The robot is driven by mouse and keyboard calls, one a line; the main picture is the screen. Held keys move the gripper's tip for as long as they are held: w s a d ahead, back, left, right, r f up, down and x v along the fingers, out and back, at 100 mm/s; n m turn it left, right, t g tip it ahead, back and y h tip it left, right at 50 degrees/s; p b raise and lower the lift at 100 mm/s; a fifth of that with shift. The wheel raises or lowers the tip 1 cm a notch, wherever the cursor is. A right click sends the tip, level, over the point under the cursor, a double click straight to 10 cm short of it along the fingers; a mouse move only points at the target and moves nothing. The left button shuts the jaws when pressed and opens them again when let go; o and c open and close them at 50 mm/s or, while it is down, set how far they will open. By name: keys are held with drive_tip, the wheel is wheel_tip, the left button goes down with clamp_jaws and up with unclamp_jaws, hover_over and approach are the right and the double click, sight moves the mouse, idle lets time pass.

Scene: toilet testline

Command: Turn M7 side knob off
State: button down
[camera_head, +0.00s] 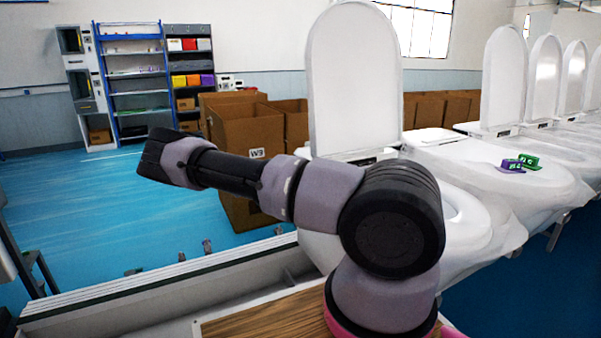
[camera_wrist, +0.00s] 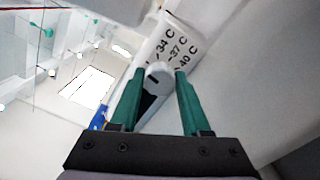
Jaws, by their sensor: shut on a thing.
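In the wrist view, the side knob (camera_wrist: 158,77) is a light, rounded knob with a dark mark on its face. It sits beside a white panel (camera_wrist: 178,45) printed "34 C", "37 C" and "40 C". My gripper (camera_wrist: 159,73) has two green fingers, one on each side of the knob, and is shut on it. Whatever bears the knob is partly hidden behind the fingers. In the head view, my arm reaches to the left in front of the toilets, and the knob and the fingertips cannot be made out.
A row of white toilets with raised lids (camera_head: 354,80) runs to the right. Cardboard boxes (camera_head: 235,130) and a blue shelf (camera_head: 135,80) stand behind. The blue floor at left is mostly clear.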

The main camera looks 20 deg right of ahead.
drive_tip(key=shift+c, duration=1.8)
unclamp_jaws()
drive_tip(key=a, duration=1.1)
drive_tip(key=shift+s, duration=0.15)
drive_tip(key=shift+d, duration=0.1)
